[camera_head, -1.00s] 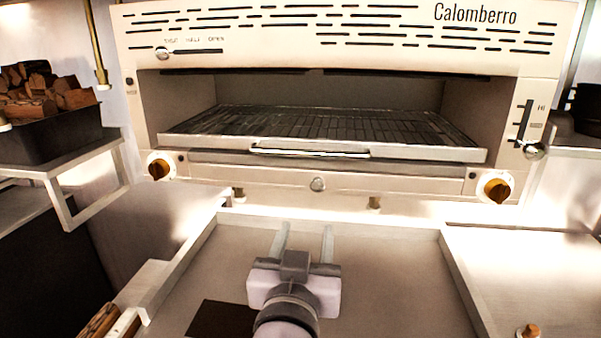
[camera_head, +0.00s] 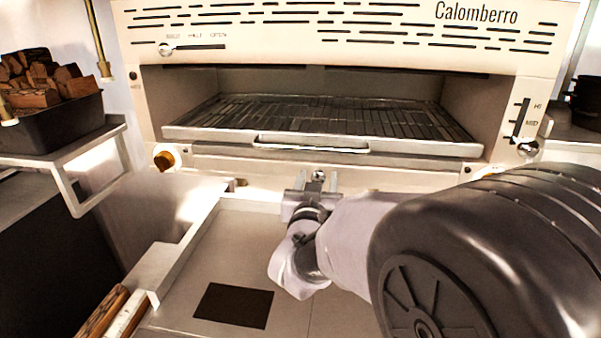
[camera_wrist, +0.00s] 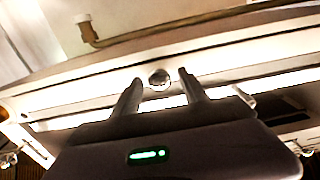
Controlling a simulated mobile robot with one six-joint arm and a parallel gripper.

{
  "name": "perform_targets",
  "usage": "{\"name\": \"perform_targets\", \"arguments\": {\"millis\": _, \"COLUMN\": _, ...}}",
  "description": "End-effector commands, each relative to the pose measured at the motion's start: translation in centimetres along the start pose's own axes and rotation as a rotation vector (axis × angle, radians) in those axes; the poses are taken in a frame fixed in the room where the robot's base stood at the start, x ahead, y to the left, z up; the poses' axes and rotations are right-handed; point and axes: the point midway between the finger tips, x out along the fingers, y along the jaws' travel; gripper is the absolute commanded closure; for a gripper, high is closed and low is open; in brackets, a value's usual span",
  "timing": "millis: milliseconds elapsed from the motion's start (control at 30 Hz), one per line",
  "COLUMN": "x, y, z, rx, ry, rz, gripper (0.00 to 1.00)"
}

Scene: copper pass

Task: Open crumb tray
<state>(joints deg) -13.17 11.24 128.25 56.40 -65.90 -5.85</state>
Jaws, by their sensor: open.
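The crumb tray front is a long pale panel (camera_head: 235,169) low on the grill, below the rack. Its small round metal knob (camera_head: 319,175) sits at the panel's middle. My gripper (camera_head: 318,182) is open in front of the panel, with one finger on each side of the knob. In the wrist view the knob (camera_wrist: 159,78) shows between the two fingertips (camera_wrist: 160,77), with visible gaps on both sides. I cannot tell how deep the fingers reach around it. The tray looks shut, flush with the grill front.
The grill rack (camera_head: 320,115) with its front handle (camera_head: 310,146) is just above. An orange dial (camera_head: 164,158) is at the left. A steel counter (camera_head: 190,290) with a dark square (camera_head: 233,305) lies below. A wood bin (camera_head: 60,125) stands on a left shelf.

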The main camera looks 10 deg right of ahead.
Motion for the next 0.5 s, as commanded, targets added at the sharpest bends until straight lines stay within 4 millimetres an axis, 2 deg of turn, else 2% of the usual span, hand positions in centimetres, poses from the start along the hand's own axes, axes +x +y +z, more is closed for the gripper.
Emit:
{"name": "perform_targets", "arguments": {"millis": 67, "x": -0.02, "y": 0.00, "z": 0.00, "rx": 0.000, "ry": 0.000, "rz": 0.000, "gripper": 0.49}}
{"name": "perform_targets", "arguments": {"millis": 333, "x": -0.05, "y": 0.00, "z": -0.01, "rx": 0.000, "ry": 0.000, "rz": 0.000, "gripper": 1.00}}
{"name": "perform_targets", "arguments": {"millis": 500, "x": -0.06, "y": 0.00, "z": -0.01, "rx": 0.000, "ry": 0.000, "rz": 0.000, "gripper": 1.00}}
